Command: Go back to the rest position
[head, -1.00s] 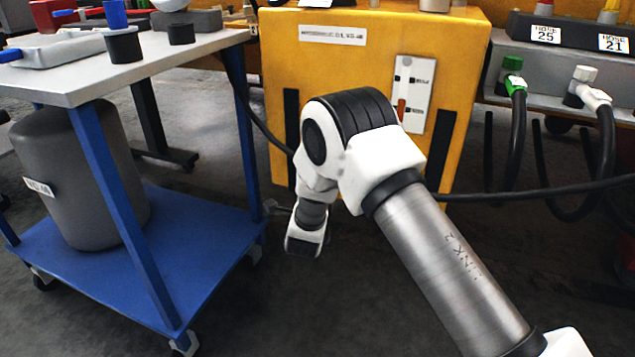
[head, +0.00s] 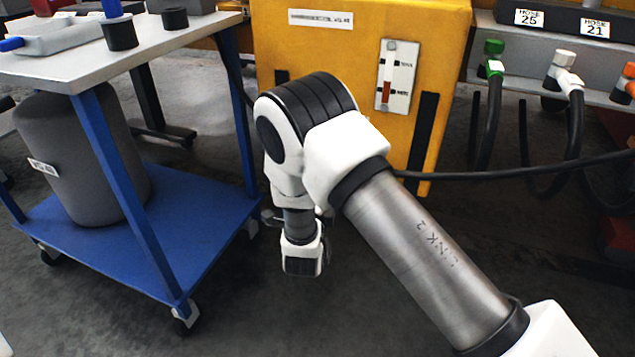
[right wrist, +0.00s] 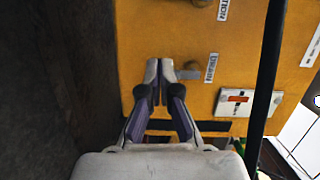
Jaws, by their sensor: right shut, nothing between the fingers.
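My right arm comes in from the lower right of the head view, bends in front of the yellow cabinet (head: 345,60) and hangs its wrist downward. In the head view the fingers cannot be made out at the wrist's lower end. In the right wrist view my right gripper (right wrist: 160,68) has its two fingertips together with nothing between them. The cabinet's yellow face (right wrist: 190,40) lies beyond the fingertips there; I cannot tell the gap. My left gripper is in neither view.
A blue cart (head: 215,220) with a grey top (head: 65,68) stands at the left, a grey cylinder (head: 75,160) on its lower shelf. A black cable (head: 470,172) crosses right of my arm. Hose fittings (head: 563,72) line the right. Open floor (head: 265,315) lies below my wrist.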

